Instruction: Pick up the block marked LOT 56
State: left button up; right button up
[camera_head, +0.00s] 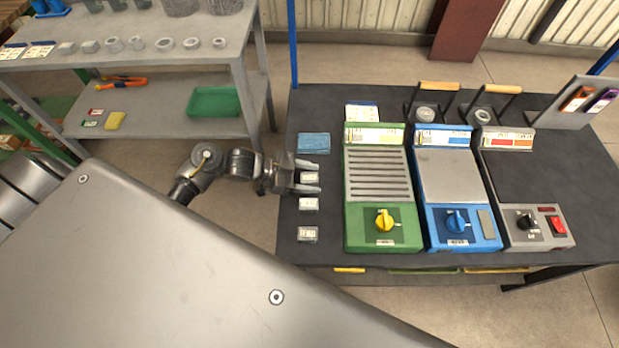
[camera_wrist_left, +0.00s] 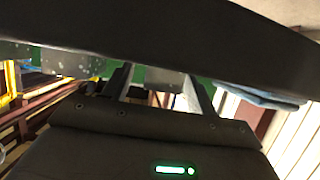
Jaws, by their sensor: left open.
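Three small pale grey blocks with white labels stand in a column along the left side of the dark table: a far block (camera_head: 310,177), a middle block (camera_head: 308,204) and a near block (camera_head: 308,234). The label writing is too small to read, so I cannot tell which is LOT 56. My left gripper (camera_head: 307,176) is open, its two fingers on either side of the far block. In the left wrist view a grey block face (camera_wrist_left: 152,82) shows between the open fingers (camera_wrist_left: 158,92). I cannot tell whether they touch it. My right gripper is not in view.
A blue cloth or pad (camera_head: 314,142) lies just behind the far block. A green unit (camera_head: 382,230), a blue unit (camera_head: 462,235) and a grey unit (camera_head: 545,240) stand to the right. A shelf (camera_head: 165,60) with rings and a green tray (camera_head: 214,103) is at the upper left.

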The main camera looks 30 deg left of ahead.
pick_arm(q)
grip_shut()
dwell(0.3)
